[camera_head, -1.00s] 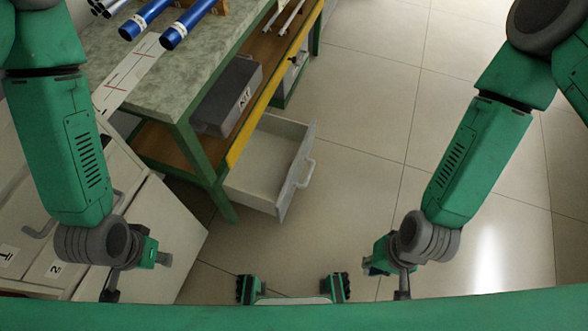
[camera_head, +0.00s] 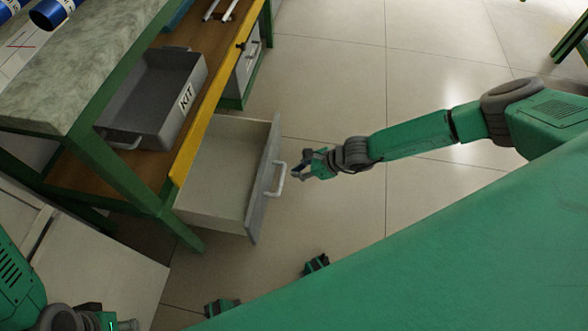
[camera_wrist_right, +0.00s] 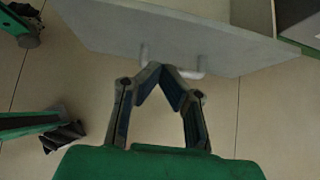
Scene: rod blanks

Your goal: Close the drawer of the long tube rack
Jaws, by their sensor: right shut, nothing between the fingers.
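The drawer (camera_head: 215,190) under the long rack stands pulled out, and its inside looks empty. Its grey front panel (camera_head: 262,190) has a white handle (camera_head: 278,181). My right gripper (camera_head: 297,171) is shut and empty, just to the right of the handle, fingers pointing towards it. In the right wrist view the fingertips (camera_wrist_right: 161,68) meet in a point before the handle (camera_wrist_right: 198,69) and hide part of it. The front panel (camera_wrist_right: 180,35) spans the top there. I cannot tell whether the fingertips touch the handle.
A grey KIT box (camera_head: 150,105) stands on the wooden shelf above the drawer. The rack's green leg (camera_head: 165,215) is beside the drawer's left side. A white cabinet (camera_head: 110,265) stands at the lower left.

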